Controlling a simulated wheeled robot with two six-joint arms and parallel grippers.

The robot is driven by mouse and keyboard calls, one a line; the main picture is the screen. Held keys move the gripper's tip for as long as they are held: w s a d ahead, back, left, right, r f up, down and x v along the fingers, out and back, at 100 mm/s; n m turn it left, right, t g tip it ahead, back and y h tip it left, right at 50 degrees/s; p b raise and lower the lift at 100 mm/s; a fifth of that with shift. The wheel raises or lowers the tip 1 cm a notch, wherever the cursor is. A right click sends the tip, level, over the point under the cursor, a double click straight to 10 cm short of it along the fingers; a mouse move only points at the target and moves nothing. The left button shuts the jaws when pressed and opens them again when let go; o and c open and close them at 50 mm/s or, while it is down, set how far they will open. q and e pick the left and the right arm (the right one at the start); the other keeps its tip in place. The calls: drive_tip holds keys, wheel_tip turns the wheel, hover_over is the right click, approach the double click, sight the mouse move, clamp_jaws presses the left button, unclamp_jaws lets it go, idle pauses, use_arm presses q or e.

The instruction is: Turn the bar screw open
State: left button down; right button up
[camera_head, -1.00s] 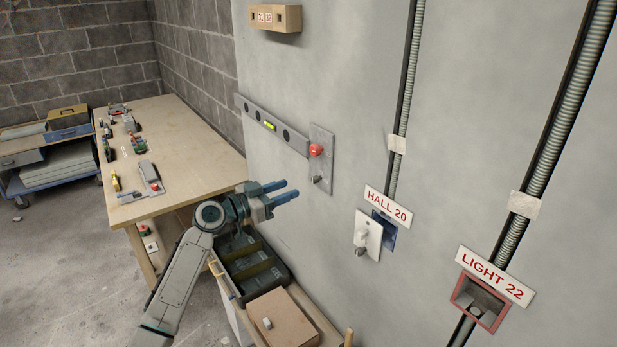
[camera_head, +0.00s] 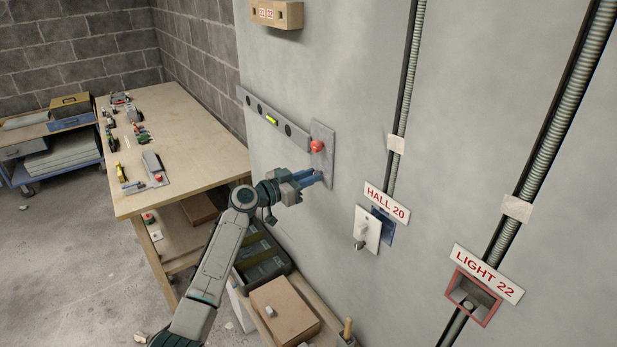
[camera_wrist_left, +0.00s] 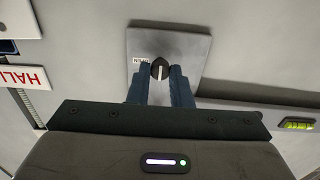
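The bar screw (camera_wrist_left: 160,66) is a dark round knob with a white line, on a grey wall plate (camera_wrist_left: 188,46). The line points roughly up and down in the left wrist view, and a small OPEN label (camera_wrist_left: 141,60) sits left of the knob. My left gripper (camera_wrist_left: 160,74) has one finger on each side of the knob, fingers apart; whether they touch it I cannot tell. In the head view, the left gripper (camera_head: 319,178) is at the lower part of the plate (camera_head: 324,136) and hides the screw. My right gripper is not in view.
A red knob (camera_head: 317,146) sits higher on the plate, where a grey bar with a yellow-green level vial (camera_head: 271,119) meets it. A white switch plate (camera_head: 367,229) and HALL 20 sign (camera_head: 387,204) are to the right. A cluttered workbench (camera_head: 190,130) stands left.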

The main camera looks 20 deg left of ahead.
use_arm(q)
drive_tip(key=shift+a+f+n+b, duration=0.1)
drive_tip(key=shift+n+b, duration=0.95)
drive_tip(key=shift+n, duration=7.85)
drive_tip(key=c, duration=1.3)
unclamp_jaws()
